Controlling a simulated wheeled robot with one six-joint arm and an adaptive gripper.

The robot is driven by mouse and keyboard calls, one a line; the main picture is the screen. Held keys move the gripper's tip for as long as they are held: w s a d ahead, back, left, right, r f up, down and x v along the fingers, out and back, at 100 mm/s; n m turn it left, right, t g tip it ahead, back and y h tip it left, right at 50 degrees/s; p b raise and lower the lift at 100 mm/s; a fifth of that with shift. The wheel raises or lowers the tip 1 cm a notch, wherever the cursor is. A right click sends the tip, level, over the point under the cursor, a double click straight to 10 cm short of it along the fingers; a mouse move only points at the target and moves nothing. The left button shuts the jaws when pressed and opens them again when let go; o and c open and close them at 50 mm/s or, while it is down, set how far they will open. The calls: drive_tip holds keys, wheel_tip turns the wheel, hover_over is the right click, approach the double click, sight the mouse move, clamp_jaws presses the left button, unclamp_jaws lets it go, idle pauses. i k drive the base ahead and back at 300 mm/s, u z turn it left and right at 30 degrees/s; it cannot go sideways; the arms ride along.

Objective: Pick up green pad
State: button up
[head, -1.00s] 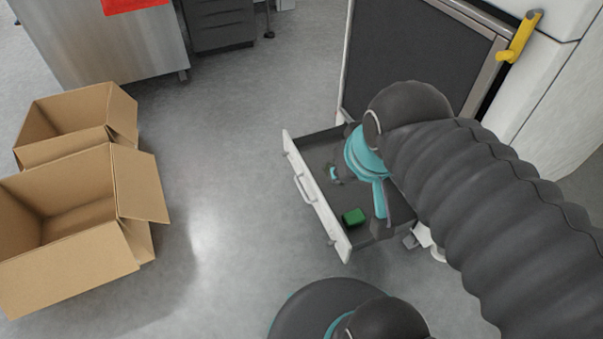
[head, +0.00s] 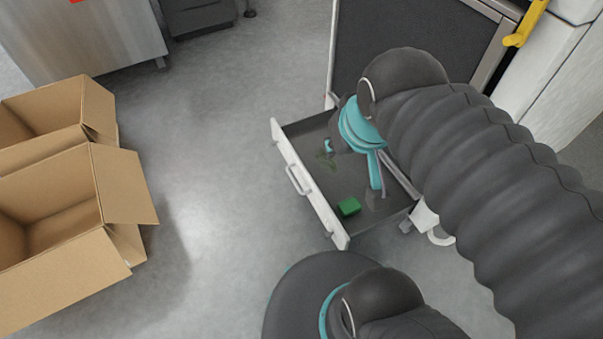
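A small green pad (head: 348,207) lies on the floor of the open grey drawer (head: 325,195), near its front right part. My gripper (head: 331,146) is over the far left part of the drawer, partly hidden by my arm's dark and teal wrist. Only a small teal and dark part of it shows, apart from the pad. Whether its fingers are open or shut cannot be seen. The pad is in clear view, with nothing seen touching it but the drawer.
The drawer's white front (head: 312,185) has a handle. A dark-panelled machine (head: 420,35) with a yellow handle (head: 525,22) stands behind. Two open cardboard boxes (head: 128,190) stand at left, below a metal cabinet (head: 90,40). The floor between boxes and drawer is clear.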

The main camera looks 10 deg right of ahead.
sight(349, 207)
drive_tip(key=z, duration=0.35)
drive_tip(key=k, duration=1.1)
drive_tip(key=u, duration=0.35)
